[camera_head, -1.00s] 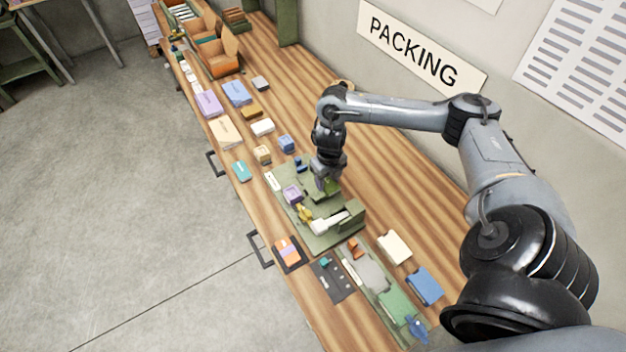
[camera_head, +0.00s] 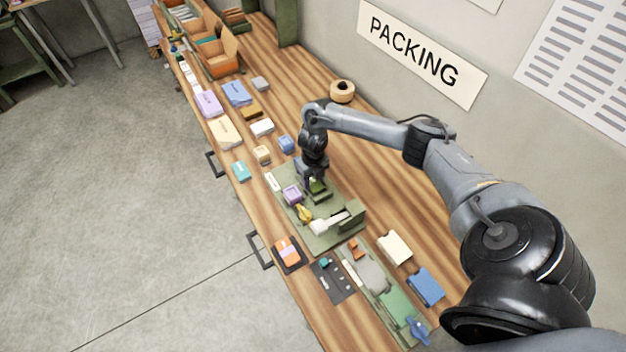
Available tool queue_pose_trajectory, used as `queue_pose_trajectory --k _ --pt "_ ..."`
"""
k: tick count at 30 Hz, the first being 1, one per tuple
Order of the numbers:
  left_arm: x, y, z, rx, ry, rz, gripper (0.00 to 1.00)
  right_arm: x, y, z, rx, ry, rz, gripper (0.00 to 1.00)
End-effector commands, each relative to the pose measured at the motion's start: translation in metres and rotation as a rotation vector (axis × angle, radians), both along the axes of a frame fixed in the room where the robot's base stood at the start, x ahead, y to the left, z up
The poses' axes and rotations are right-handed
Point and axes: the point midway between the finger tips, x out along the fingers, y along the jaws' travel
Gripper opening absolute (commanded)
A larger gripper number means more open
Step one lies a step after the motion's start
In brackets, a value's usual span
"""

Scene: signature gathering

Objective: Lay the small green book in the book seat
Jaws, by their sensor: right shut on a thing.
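The small green book (camera_head: 318,187) shows as a small green patch at the fingertips of my right gripper (camera_head: 314,181). My right gripper is shut on it, pointing down over the back part of the green fixture board (camera_head: 320,238). The book is largely hidden by the gripper, and I cannot tell whether it touches the board. The book seat cannot be told apart from the board's other green parts. On the board are a purple block (camera_head: 292,195), a yellow piece (camera_head: 304,213) and a white piece (camera_head: 331,221) beside a raised green block. My left gripper is not in view.
A teal book (camera_head: 240,170), a tan block (camera_head: 263,154) and a blue block (camera_head: 287,144) lie beyond the board. Bare wood lies right of the board.

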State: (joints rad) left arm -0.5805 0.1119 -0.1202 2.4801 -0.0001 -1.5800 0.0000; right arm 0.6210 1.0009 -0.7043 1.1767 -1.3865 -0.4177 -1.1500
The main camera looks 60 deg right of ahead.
Motion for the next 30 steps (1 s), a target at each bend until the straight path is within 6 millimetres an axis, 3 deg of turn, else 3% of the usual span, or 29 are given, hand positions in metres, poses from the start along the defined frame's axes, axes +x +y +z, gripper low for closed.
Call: queue_pose_trajectory --k 13,14,18,30 --pt "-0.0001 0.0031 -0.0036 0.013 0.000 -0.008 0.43 0.0001 0.0000 -0.0094 0.000 -0.001 0.000 0.17" --pt "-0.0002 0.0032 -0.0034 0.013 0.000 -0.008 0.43 0.0000 -0.0001 -0.0092 0.000 -0.001 0.000 0.48" --pt "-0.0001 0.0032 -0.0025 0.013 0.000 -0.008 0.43 -0.0001 -0.0001 -0.0082 0.000 -0.001 0.000 0.70" --pt "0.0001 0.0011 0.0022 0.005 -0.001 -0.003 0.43 0.0001 0.0000 -0.0031 0.000 -0.001 0.000 0.72"
